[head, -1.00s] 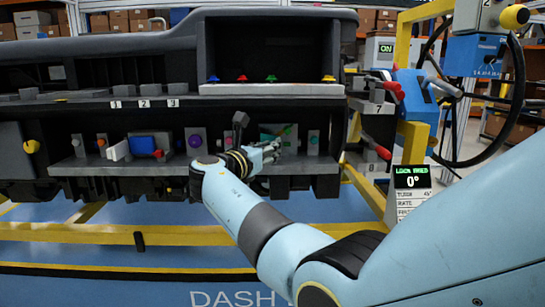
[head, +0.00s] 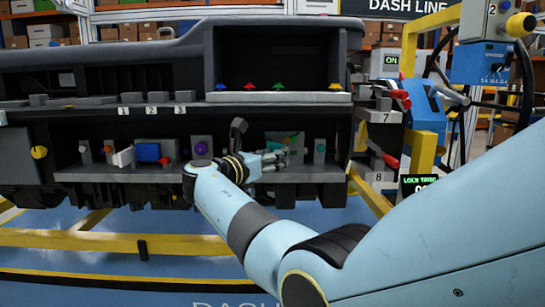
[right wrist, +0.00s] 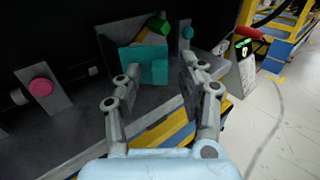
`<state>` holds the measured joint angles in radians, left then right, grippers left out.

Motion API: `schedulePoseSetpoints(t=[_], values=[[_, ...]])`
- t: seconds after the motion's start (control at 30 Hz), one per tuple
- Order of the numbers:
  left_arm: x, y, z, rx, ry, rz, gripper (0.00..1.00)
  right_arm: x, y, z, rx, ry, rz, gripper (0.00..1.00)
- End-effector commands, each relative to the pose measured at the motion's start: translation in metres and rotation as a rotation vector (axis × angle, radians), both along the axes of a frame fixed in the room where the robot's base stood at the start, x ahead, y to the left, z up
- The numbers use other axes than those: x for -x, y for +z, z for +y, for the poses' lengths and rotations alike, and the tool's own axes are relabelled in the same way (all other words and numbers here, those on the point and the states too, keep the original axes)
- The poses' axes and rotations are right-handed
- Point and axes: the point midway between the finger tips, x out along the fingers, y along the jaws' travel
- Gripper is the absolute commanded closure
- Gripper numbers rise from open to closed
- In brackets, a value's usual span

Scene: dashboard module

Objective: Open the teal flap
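The teal flap (head: 274,139) sits in the lower shelf of the dashboard, right of centre in the head view, partly hidden by my right gripper (head: 279,160). In the right wrist view the flap (right wrist: 129,63) is a flat teal panel with a teal block (right wrist: 158,71) at its front right. My right gripper (right wrist: 157,80) is open there. Its two fingers point at the flap, with the teal block showing between them; I cannot tell whether either finger touches it. My left gripper is in neither view.
A green part (right wrist: 158,25) stands above the flap. A pink knob (right wrist: 40,87) on a grey plate is to its left. The lower shelf also holds a blue block (head: 148,152) and a purple knob (head: 201,149). Red-handled levers (head: 390,161) stand to the right.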

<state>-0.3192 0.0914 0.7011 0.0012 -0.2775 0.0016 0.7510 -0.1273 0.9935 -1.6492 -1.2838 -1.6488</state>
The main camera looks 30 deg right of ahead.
Motion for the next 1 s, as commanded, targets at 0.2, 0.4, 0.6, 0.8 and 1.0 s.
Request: schedulePoseSetpoints(t=[0.2, 0.4, 0.6, 0.8, 1.0], values=[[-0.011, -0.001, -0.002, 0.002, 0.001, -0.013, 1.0, 0.0, 0.0, 0.001, 0.0, 0.0, 0.0, 0.6], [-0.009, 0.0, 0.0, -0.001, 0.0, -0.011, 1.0, 0.009, -0.001, 0.025, -0.004, 0.002, -0.001, 0.6], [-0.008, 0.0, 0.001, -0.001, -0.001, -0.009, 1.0, 0.021, -0.001, 0.057, -0.003, 0.002, 0.0, 0.6], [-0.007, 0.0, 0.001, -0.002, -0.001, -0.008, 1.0, 0.026, -0.001, 0.07, -0.001, 0.001, 0.001, 0.6], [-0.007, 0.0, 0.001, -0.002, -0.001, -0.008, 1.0, 0.026, 0.0, 0.071, 0.0, 0.0, 0.001, 0.6]])
